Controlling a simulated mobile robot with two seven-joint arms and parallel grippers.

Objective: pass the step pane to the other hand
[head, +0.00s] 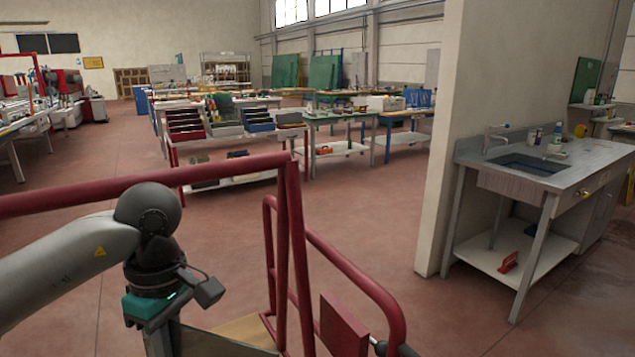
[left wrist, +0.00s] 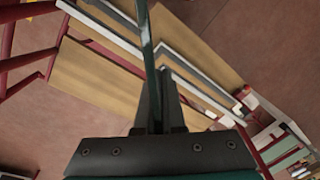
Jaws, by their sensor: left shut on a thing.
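My left gripper (head: 160,342) is at the lower left of the head view, pointing down, with its fingertips cut off or hidden at the bottom edge. In the left wrist view its dark fingers (left wrist: 160,110) are shut on the step pane (left wrist: 147,45). The pane shows there almost edge-on, as a thin dark strip running up from the fingers to the top edge. Its full outline cannot be made out. My right gripper does not show in either view.
A red tubular frame (head: 285,215) stands around the left gripper, with a tan wooden board (head: 245,328) low inside it. Boards (left wrist: 95,72) and pale-edged panels also lie below the gripper. A sink bench (head: 560,160) stands right, workbenches behind. Open red floor lies between.

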